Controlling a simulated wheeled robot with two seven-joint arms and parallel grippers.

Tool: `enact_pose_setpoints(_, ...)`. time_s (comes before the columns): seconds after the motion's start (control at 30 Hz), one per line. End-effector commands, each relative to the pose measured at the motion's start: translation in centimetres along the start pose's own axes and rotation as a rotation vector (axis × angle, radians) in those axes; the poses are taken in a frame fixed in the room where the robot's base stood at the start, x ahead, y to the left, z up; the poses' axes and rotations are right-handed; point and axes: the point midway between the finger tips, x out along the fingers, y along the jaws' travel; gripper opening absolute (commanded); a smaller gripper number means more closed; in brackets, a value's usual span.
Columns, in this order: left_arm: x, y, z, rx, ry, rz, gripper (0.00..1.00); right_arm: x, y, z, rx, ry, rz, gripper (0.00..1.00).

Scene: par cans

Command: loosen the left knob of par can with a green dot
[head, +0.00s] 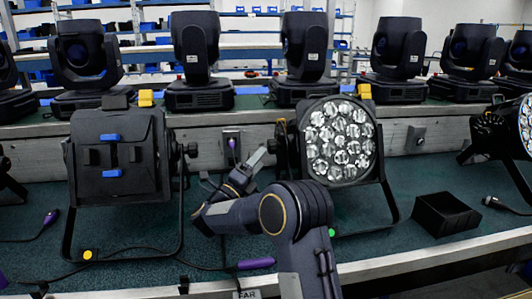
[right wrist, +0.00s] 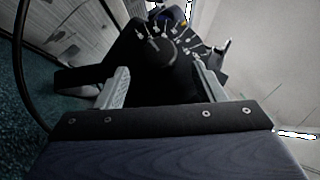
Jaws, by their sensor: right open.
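The par can with the green dot (head: 340,140) stands right of centre in the head view, its lens face of many round LEDs towards me. The green dot (head: 331,232) is low on its bracket, beside my right arm. Its left knob (head: 273,146) is a small dark shape at the left side of the bracket. My right gripper (head: 259,159) is at that knob, open. In the right wrist view, a dark round knob (right wrist: 173,52) shows beyond and between the two grey fingers of the gripper (right wrist: 160,72). I cannot tell whether the fingers touch it. My left gripper is not in view.
Another par can (head: 115,160) with a yellow dot (head: 87,254) stands at left; a third (head: 515,130) is at the right edge. A black open box (head: 445,214) sits right. Cables with purple plugs (head: 256,263) lie on the bench. Several moving heads (head: 200,60) line the back ledge.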

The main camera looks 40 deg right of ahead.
Motion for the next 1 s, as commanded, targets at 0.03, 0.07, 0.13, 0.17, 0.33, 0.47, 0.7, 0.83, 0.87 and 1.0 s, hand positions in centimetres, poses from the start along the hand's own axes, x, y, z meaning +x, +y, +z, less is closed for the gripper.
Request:
enact_pose_setpoints(0.03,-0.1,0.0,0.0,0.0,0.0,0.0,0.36,1.0,-0.1,-0.1,-0.001,0.002,-0.002,0.63)
enact_pose_setpoints(0.07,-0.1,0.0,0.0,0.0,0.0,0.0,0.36,1.5,-0.1,-0.1,0.0,0.003,-0.002,0.63)
enact_pose_setpoints(0.13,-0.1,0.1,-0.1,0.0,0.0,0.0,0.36,2.6,0.0,-0.1,-0.001,0.002,-0.001,0.63)
enact_pose_setpoints(0.17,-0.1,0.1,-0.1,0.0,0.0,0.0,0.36,3.1,0.0,-0.1,-0.002,0.002,0.0,0.63)
enact_pose_setpoints(0.33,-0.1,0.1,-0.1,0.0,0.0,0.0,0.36,5.1,0.0,0.0,-0.002,-0.001,0.001,0.63)
enact_pose_setpoints(0.47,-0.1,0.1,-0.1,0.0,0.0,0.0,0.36,5.7,0.0,0.0,-0.002,-0.001,0.001,0.63)
enact_pose_setpoints(0.7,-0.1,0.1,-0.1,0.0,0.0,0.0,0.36,5.7,0.0,0.0,-0.002,-0.002,0.002,0.63)
enact_pose_setpoints(0.83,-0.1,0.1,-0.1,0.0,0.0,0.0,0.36,5.7,0.0,0.0,-0.002,-0.002,0.002,0.46)
enact_pose_setpoints(0.87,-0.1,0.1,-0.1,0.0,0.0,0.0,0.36,5.7,0.0,0.0,-0.002,-0.002,0.002,0.42)
enact_pose_setpoints(1.0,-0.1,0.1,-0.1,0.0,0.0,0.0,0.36,5.7,0.0,0.0,-0.002,-0.002,0.003,0.24)
